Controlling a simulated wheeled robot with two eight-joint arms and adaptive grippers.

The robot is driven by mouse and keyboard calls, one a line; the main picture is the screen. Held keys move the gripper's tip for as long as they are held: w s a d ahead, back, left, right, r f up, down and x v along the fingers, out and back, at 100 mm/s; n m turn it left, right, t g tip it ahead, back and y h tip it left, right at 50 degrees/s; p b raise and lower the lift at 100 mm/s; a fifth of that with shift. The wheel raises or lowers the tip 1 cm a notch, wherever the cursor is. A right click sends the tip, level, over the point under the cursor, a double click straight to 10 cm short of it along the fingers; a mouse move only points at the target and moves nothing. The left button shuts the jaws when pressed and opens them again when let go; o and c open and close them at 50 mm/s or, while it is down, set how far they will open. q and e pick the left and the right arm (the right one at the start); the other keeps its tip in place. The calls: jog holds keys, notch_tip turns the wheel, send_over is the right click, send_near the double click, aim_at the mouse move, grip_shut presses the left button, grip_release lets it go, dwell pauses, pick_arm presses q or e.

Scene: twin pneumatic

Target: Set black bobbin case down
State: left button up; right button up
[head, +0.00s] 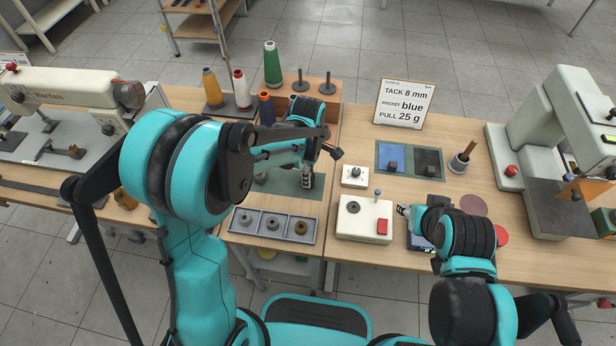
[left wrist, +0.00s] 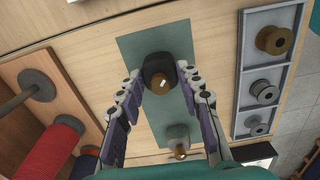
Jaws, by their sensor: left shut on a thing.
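My left gripper (left wrist: 162,76) is shut on the black bobbin case (left wrist: 155,64), which has a brown knob with a pale mark on top. It is over the upper part of the green mat (left wrist: 140,45) in the left wrist view. I cannot tell if the case touches the mat. In the head view, my left gripper (head: 307,182) is over the right end of the mat (head: 285,190), and the case is mostly hidden. A grey case (left wrist: 177,132) with a brown knob stands on the mat nearby. My right gripper (head: 402,211) is beside the white control box; its fingers are too small to read.
A grey tray (head: 233,228) with three bobbins lies in front of the mat. Thread spools (head: 272,64) stand behind. The white box (head: 350,228) with a red button, a blue and black pad pair (head: 393,155) and a sign (head: 404,103) are to the right.

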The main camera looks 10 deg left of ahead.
pick_arm(q)
jog(key=shift+f, duration=0.3)
jog(key=shift+f, duration=0.1)
jog(key=shift+f, duration=0.15)
jog(key=o, duration=1.3)
jog(key=shift+c, duration=0.2)
jog(key=shift+r, duration=0.2)
